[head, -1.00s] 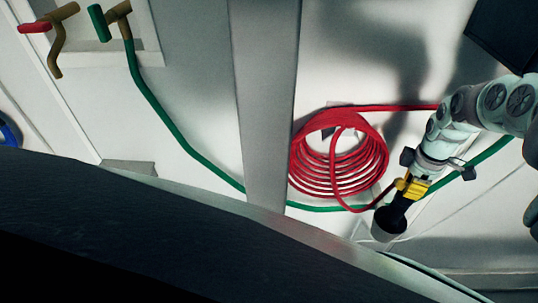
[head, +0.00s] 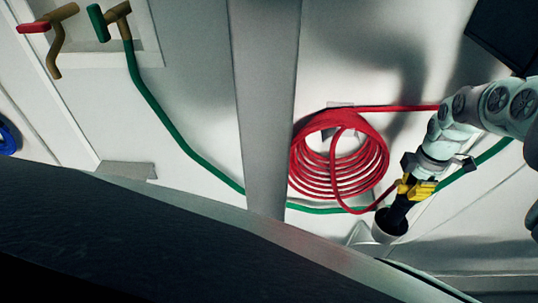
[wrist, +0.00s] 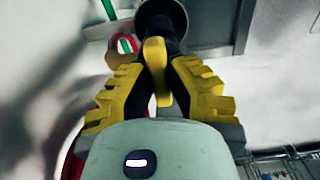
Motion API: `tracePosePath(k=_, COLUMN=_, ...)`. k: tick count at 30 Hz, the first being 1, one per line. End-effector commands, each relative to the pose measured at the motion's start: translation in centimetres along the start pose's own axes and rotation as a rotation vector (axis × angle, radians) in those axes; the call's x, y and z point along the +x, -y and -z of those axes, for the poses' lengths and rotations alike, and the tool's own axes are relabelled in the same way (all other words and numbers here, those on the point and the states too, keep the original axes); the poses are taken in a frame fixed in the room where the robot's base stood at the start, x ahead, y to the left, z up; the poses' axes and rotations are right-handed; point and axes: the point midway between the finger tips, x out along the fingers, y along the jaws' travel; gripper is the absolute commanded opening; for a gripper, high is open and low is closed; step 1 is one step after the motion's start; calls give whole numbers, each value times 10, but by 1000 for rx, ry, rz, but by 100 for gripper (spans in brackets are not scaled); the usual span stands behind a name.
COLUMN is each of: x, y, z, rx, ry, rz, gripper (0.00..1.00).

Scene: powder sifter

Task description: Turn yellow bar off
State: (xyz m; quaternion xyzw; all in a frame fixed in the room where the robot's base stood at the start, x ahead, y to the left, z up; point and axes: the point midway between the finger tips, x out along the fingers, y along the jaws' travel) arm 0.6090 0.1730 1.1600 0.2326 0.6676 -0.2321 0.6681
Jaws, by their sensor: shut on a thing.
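The yellow bar (wrist: 155,68) shows in the wrist view as a smooth, rounded upright piece between the dark fingers of my gripper (wrist: 163,62). The fingers are closed in on it. The yellow ridged pieces on both sides belong to my gripper. In the head view my gripper (head: 397,212) points down and left at the right side, over a pale cup-shaped fitting (head: 386,236) with a dark mouth. The bar cannot be told apart from the yellow gripper parts there. Its far end and its mount are partly hidden.
A coiled red hose (head: 338,178) hangs just left of my gripper. A green hose (head: 185,130) runs behind it from a green-handled tap (head: 99,22). A red-handled tap (head: 34,28) is at the upper left. A large dark rounded surface (head: 150,230) fills the lower left.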

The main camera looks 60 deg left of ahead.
Motion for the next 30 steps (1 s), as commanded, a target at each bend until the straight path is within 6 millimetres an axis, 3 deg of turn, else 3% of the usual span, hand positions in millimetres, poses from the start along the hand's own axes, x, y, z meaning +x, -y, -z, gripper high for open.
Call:
tracePosePath(k=3, x=1, y=0, z=0, rx=1, ry=0, rz=1, gripper=0)
tracePosePath(k=4, x=1, y=0, z=0, rx=1, ry=0, rz=1, gripper=18)
tracePosePath(k=12, x=0, y=0, z=0, rx=1, ry=0, rz=0, gripper=46)
tracePosePath(k=25, x=0, y=0, z=0, rx=12, ry=0, rz=0, gripper=47)
tracePosePath(k=30, x=-1, y=0, z=1, rx=110, ry=0, rz=2, gripper=47)
